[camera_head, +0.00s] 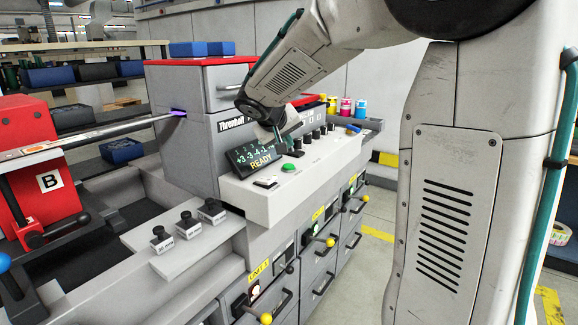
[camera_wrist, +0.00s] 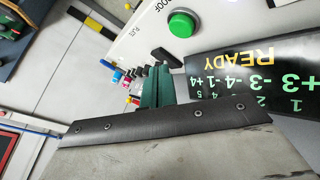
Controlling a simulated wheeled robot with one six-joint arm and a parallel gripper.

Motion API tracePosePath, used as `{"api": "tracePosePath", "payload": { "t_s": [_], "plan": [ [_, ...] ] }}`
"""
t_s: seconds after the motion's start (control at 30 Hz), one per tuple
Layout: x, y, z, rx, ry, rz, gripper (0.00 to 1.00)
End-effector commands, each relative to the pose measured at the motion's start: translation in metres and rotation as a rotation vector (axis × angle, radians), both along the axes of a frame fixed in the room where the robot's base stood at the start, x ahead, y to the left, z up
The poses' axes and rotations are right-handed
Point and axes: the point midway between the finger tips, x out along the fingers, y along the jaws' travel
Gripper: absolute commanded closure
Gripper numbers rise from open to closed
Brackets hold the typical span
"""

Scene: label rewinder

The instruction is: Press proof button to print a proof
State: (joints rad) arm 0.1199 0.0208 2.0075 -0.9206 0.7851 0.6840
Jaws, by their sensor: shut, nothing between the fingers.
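The green round proof button (camera_head: 288,167) sits on the light control panel (camera_head: 262,208), right of the black display (camera_head: 252,158) reading "READY". In the wrist view the green button (camera_wrist: 182,23) shows clear and uncovered, near lettering ending in "OOF". The display (camera_wrist: 255,75) appears upside down there. My gripper (camera_head: 279,138) is over the back of the panel, behind the button in the head view. Its teal fingers (camera_wrist: 154,86) are together and empty, apart from the button. The height of the fingertips above the panel is hard to judge.
A row of black knobs (camera_head: 316,133) runs along the panel to the right of the button. A black switch (camera_wrist: 168,56) lies between my fingers and the button in the wrist view. Colored ink pots (camera_head: 346,106) stand farther right.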

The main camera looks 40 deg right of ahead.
Motion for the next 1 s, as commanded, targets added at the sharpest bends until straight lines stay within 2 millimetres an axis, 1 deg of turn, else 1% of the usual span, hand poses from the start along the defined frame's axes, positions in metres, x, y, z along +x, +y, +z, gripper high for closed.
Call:
{"api": "tracePosePath", "payload": {
  "t_s": [0.03, 0.1, 0.33, 0.5, 1.0],
  "plan": [
    [0.000, 0.000, -0.008, 0.001, 0.002, 0.000, 1.00],
    [0.000, 0.000, -0.017, 0.000, 0.003, 0.000, 1.00],
    [0.000, 0.000, -0.033, 0.001, 0.001, 0.001, 1.00],
    [0.000, 0.000, -0.036, 0.002, 0.000, -0.001, 1.00],
    [0.000, 0.000, -0.036, 0.001, -0.001, 0.000, 1.00]
  ]
}}
